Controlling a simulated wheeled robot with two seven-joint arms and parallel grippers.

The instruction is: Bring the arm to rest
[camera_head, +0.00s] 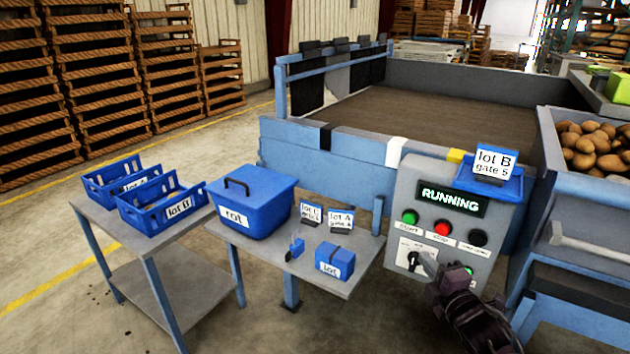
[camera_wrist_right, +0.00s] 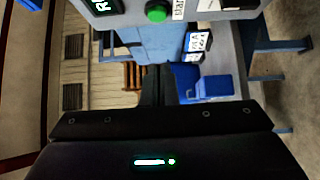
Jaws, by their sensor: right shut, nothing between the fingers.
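My right gripper (camera_head: 430,268) is in front of the lower part of the grey control panel (camera_head: 468,200), near its rotary switch (camera_head: 412,258). In the right wrist view its dark fingers (camera_wrist_right: 160,85) are together with nothing between them. Whether it touches the panel cannot be told. The panel's display (camera_head: 450,200) reads RUNNING. Below it are a green button (camera_head: 409,218), a red button (camera_head: 442,228) and a black knob (camera_head: 478,238). The green button also shows in the wrist view (camera_wrist_right: 157,11). My left gripper is not in view.
A small shelf (camera_head: 350,262) left of the panel holds a blue lidded rot bin (camera_head: 262,205), cards and a small blue box (camera_head: 335,261). Blue lot crates (camera_head: 165,203) stand on a table further left. A potato bin (camera_head: 590,190) is at right. Floor shows between the shelf and panel.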

